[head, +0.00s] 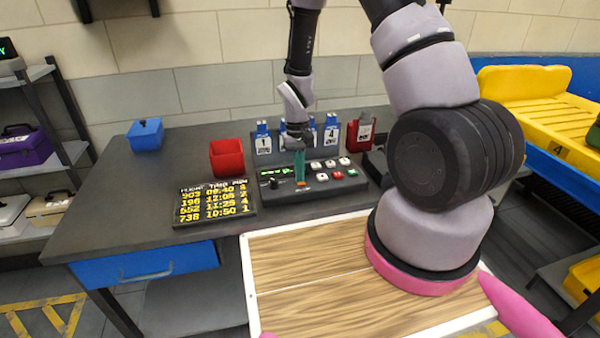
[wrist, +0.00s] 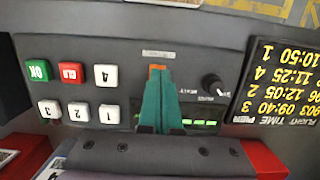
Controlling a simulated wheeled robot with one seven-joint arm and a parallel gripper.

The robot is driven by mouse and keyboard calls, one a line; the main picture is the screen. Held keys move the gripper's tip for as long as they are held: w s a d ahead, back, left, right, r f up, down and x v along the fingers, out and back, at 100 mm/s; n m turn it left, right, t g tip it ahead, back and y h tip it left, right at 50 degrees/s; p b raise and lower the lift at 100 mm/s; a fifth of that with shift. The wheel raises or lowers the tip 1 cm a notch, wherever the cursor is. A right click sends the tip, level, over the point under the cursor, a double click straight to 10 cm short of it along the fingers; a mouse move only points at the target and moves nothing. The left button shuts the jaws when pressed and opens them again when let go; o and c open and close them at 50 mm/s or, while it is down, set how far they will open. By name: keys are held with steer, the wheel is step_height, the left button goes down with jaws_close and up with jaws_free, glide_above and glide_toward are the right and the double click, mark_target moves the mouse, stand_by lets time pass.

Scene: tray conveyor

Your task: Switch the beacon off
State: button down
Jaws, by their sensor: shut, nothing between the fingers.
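The dark control console (head: 325,188) stands on the table and also fills the wrist view (wrist: 140,30). A small orange switch (wrist: 157,68) sits on its face below a pale label; the orange also shows in the head view (head: 301,184). My gripper (head: 300,180) has teal fingers pressed together, with nothing between them. In the wrist view its tips (wrist: 158,76) are right at the orange switch and partly cover it; I cannot tell whether they touch. The switch's position is not clear. No beacon lamp can be made out.
A black knob (wrist: 213,84) and a green display (wrist: 200,123) are close beside the fingers. White, red and green keys (wrist: 72,73) are on the other side. A flight board (head: 215,202), red bin (head: 227,158) and blue box (head: 145,135) stand to the left.

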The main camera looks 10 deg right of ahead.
steer(key=shift+w+f, duration=0.2)
steer(key=shift+w, duration=0.5)
steer(key=shift+w+r, duration=0.35)
steer(key=shift+r, duration=0.2)
step_height(320, 180, up, 13)
steer(key=w, duration=0.1)
steer(key=shift+r, duration=0.1)
steer(key=shift+s+d+r, duration=0.1)
steer(key=shift+s+d, duration=0.1)
steer(key=shift+s, duration=0.05)
